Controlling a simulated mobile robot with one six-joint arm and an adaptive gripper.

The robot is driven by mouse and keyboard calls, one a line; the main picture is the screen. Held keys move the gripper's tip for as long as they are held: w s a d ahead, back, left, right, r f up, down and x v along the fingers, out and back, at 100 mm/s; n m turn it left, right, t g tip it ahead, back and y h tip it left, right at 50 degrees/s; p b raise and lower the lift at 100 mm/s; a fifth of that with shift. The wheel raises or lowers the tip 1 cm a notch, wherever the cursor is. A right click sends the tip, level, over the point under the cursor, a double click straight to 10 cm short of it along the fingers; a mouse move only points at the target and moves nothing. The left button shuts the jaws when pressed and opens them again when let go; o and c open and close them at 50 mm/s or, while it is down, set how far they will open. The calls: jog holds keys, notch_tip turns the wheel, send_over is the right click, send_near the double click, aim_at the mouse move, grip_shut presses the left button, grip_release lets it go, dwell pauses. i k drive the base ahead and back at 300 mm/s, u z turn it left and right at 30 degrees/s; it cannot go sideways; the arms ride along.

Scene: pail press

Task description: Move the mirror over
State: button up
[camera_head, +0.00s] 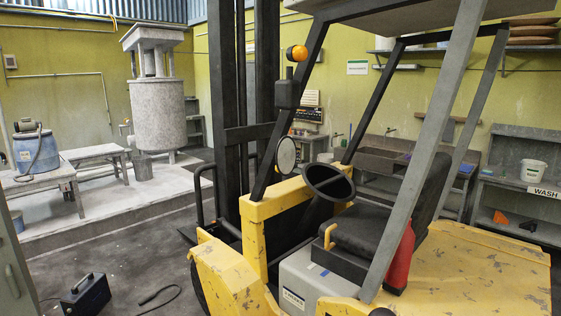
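A round mirror (286,156) with a dark rim and a pale face is on the left front post of a yellow forklift (470,262). It sits beside the post, left of the black steering wheel (328,181). How it is fixed to the post is too small to tell. My gripper does not show in this view.
The forklift's dark mast (221,100) and slanted grey roof post (428,150) stand near the mirror. An orange beacon (297,53) and a dark box-shaped fitting (287,92) are above it. A black case (87,298) and a cable lie on the floor at left.

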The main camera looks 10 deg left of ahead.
aim_at(286, 151)
jog(key=u, duration=0.4)
jog(key=i, duration=1.3)
jog(key=z, duration=0.4)
